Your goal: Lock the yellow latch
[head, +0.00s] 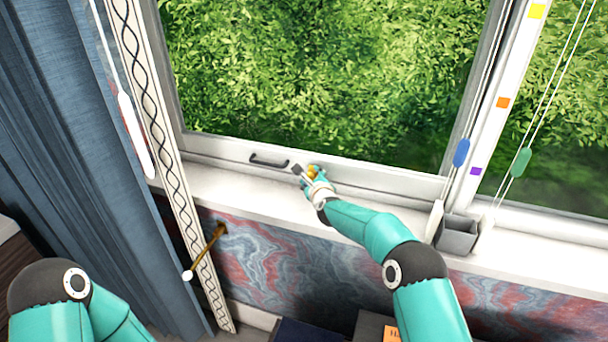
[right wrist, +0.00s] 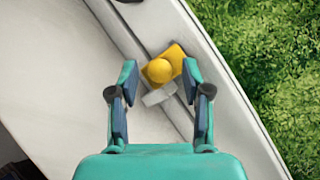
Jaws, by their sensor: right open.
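The yellow latch (right wrist: 160,71) sits on the window's bottom rail. In the right wrist view it has a round yellow knob, a yellow plate behind it and a grey piece (right wrist: 159,95) just below. In the head view the latch (head: 312,170) is small and partly covered by my right gripper (head: 305,172). My right gripper (right wrist: 158,75) is open, with one finger on each side of the latch; I cannot tell whether either finger touches it. My left gripper is out of view; only part of my left arm shows at the lower left of the head view.
A dark handle (head: 269,161) is on the rail left of the latch. A grey box (head: 457,236) stands on the white sill (head: 385,213) at the right. Blind cords with blue (head: 461,152) and green (head: 521,162) pulls hang at the right. A blue curtain (head: 70,120) hangs at the left.

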